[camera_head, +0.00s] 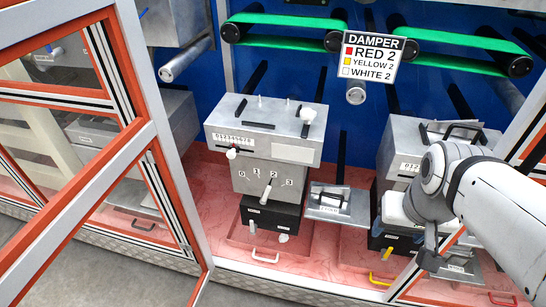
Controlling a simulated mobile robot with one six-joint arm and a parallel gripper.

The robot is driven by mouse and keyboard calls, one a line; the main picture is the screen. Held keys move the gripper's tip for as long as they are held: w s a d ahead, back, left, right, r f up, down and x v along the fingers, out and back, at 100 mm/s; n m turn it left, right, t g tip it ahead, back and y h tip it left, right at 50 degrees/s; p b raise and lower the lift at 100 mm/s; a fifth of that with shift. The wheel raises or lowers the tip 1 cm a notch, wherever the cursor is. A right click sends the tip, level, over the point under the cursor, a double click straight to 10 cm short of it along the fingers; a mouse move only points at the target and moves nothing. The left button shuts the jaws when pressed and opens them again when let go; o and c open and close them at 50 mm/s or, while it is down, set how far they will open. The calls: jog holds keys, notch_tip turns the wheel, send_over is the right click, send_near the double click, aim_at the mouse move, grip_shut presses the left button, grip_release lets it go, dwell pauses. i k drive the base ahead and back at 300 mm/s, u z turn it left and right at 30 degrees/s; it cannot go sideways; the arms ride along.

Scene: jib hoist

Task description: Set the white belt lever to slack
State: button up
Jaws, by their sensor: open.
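The middle grey machine (266,130) carries several white-marked controls. A white knob (308,115) stands on its top right, and another white knob (231,153) sits at the left of its front, below a scale. A pale lever (267,191) stands on a front panel marked 0, 1, 2, 3, near the 2. I cannot tell which of these is the white belt lever, and the slack marking is not readable. My gripper (430,262) hangs from my white arm at the right, well apart from these controls. It is open; its fingers are small and hard to make out.
A damper sign (370,54) reads red 2, yellow 2, white 2. Green belts (285,20) run across the top. An open orange-and-grey framed door (150,130) stands at the left. A second grey machine (400,150) is partly behind my arm. A yellow handle (380,280) sits low at the right.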

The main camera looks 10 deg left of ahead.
aim_at(253, 224)
jog(key=u, duration=0.5)
jog(key=k, duration=0.85)
jog(key=u, duration=0.45)
jog(key=i, duration=1)
jog(key=z, duration=0.1)
